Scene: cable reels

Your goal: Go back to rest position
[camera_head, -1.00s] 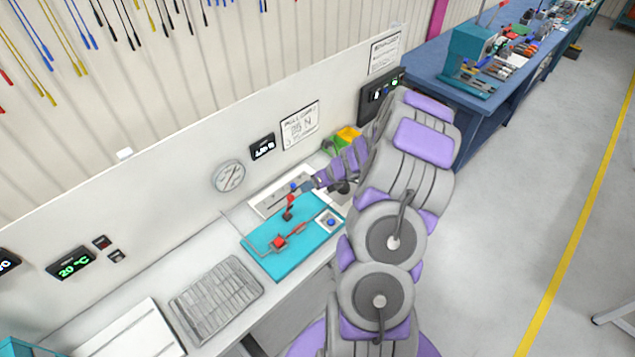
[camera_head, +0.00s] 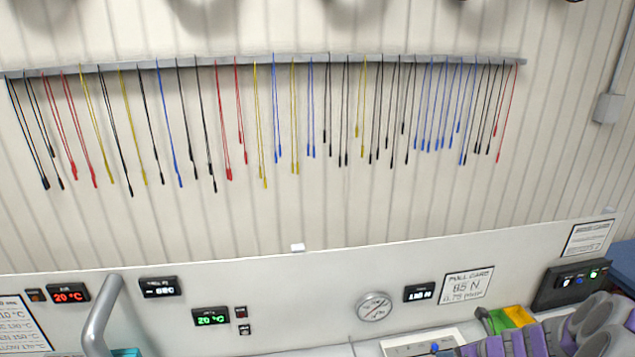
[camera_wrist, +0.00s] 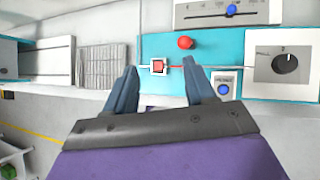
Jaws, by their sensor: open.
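My gripper (camera_wrist: 162,90) is open in the wrist view, with its two dark fingers spread at the front edge of the workbench. The teal board (camera_wrist: 150,48) lies beyond the fingers. A red block in a white frame (camera_wrist: 158,66) sits on the board and shows between the fingertips, apart from them. A red knob (camera_wrist: 185,43) is a little farther back. In the head view only part of my arm shows at the lower right, and the gripper's fingers cannot be made out there.
A blue button (camera_wrist: 223,89) and a dial box (camera_wrist: 284,55) are right of the fingers. A ribbed grey tray (camera_wrist: 104,66) is to the left. Coloured cables hang from a wall rail (camera_head: 270,62). A gauge (camera_head: 374,306) and green and yellow bins (camera_head: 508,318) are below.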

